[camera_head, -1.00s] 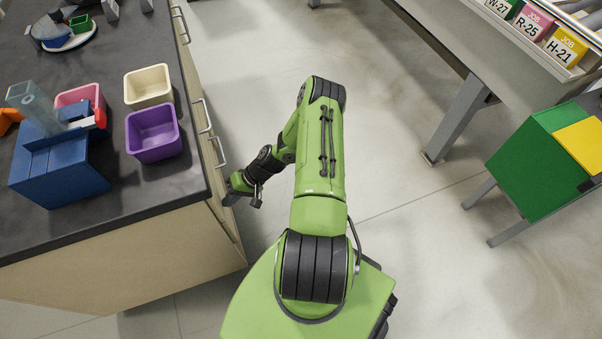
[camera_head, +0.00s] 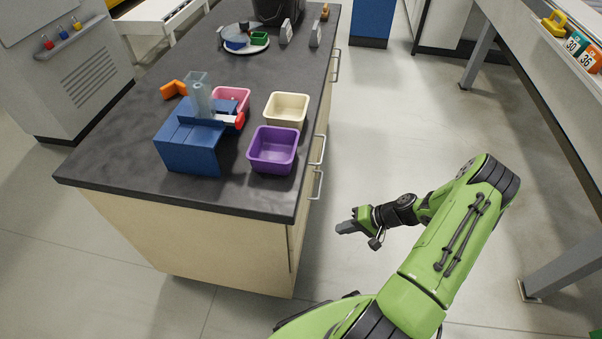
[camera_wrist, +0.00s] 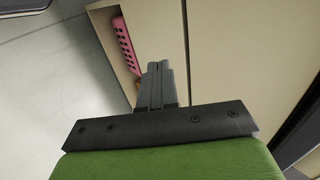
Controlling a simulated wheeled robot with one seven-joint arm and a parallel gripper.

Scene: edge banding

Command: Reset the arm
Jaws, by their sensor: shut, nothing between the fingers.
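My green arm is folded in front of me at the lower right of the head view. My gripper (camera_head: 346,228) points left toward the cabinet's front corner, below the worktop height, with clear floor showing around it. In the wrist view my gripper (camera_wrist: 157,66) has its two grey fingers together, with nothing between them. A beige cabinet front (camera_wrist: 240,60) fills much of the wrist view beyond the fingers. A pink perforated item (camera_wrist: 125,45) shows in a narrow gap beside that front; what it is, I cannot tell.
The dark worktop (camera_head: 110,165) carries a blue block device (camera_head: 190,150), a purple bin (camera_head: 272,150), a cream bin (camera_head: 287,110) and a pink bin (camera_head: 232,95). Drawer handles (camera_head: 318,184) stick out on its right side. A bench (camera_head: 560,80) stands at right. Floor between is clear.

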